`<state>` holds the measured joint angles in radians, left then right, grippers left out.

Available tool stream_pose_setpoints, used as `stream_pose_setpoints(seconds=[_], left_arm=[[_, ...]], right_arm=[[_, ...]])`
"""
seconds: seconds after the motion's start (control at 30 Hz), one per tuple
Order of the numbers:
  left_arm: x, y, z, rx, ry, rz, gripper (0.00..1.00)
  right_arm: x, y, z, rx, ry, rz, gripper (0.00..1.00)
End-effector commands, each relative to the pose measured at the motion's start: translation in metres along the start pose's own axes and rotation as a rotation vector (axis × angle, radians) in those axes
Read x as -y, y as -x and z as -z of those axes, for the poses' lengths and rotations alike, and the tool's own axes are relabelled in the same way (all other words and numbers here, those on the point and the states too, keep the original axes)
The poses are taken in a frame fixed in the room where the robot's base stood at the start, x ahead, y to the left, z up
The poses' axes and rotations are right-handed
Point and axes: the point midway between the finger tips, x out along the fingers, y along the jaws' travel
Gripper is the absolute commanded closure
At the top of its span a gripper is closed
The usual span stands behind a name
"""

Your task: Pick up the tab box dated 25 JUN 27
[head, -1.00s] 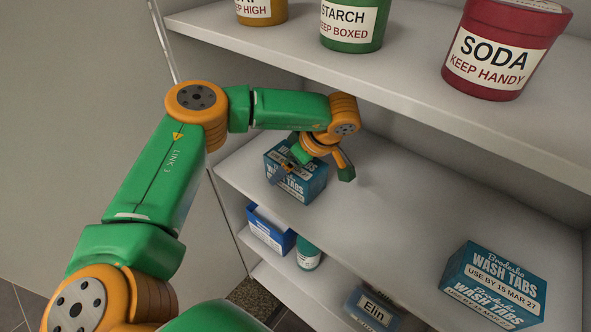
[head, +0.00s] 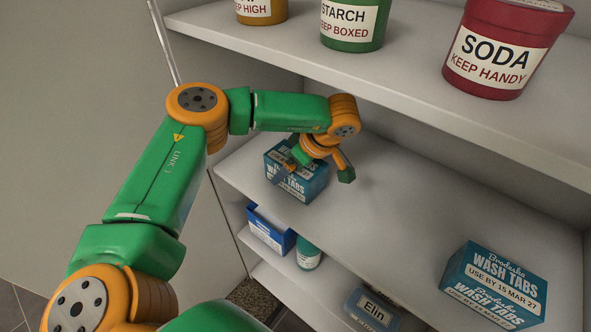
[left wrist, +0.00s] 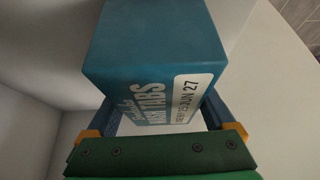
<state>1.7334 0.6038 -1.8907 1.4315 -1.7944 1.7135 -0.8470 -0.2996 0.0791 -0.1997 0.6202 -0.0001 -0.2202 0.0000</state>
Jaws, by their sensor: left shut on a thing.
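A teal wash tabs box (head: 311,186) sits at the left end of the middle shelf in the head view, partly hidden by my left gripper. In the left wrist view the box (left wrist: 150,60) fills the middle, and its white label ends in "JUN 27"; the day looks like 25. My left gripper (left wrist: 163,112) has one finger on each side of this box and is shut on it. It also shows in the head view (head: 318,172). The box appears to rest on the shelf. A second teal box (head: 492,287), dated 15 MAR 27, stands at the shelf's right. My right gripper is not in view.
The upper shelf (head: 420,85) overhangs my forearm and holds a red SODA tub (head: 497,45), a green STARCH tub (head: 352,25) and a yellow tub (head: 262,10). The mid-shelf is clear between the boxes.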

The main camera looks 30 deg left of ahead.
Motion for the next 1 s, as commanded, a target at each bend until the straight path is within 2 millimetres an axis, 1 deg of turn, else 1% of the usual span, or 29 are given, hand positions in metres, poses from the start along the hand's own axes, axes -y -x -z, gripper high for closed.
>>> stream_pose_setpoints(seconds=[0.2, 0.33, 0.47, 0.57, 0.77, 0.87, 1.0], left_arm=[[0.000, 0.001, 0.001, -0.001, 0.000, 0.000, 0.97], [0.000, 0.006, 0.004, -0.001, 0.000, -0.001, 0.97], [-0.001, 0.019, 0.011, 0.001, 0.002, -0.003, 0.97], [-0.001, 0.034, 0.019, 0.000, 0.003, -0.003, 0.97], [-0.001, 0.054, -0.018, 0.000, -0.007, -0.003, 0.97], [-0.001, 0.067, -0.042, -0.001, -0.006, -0.003, 0.97], [0.000, 0.090, -0.081, -0.001, -0.006, -0.003, 0.97]], right_arm=[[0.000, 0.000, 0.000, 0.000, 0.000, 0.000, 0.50], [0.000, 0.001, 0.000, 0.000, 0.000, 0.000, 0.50], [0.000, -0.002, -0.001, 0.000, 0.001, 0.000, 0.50], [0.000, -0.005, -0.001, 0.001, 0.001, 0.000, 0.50], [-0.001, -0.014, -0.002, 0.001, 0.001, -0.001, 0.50], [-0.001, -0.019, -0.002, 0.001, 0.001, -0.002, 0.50], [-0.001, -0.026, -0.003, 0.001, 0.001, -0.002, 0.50]])
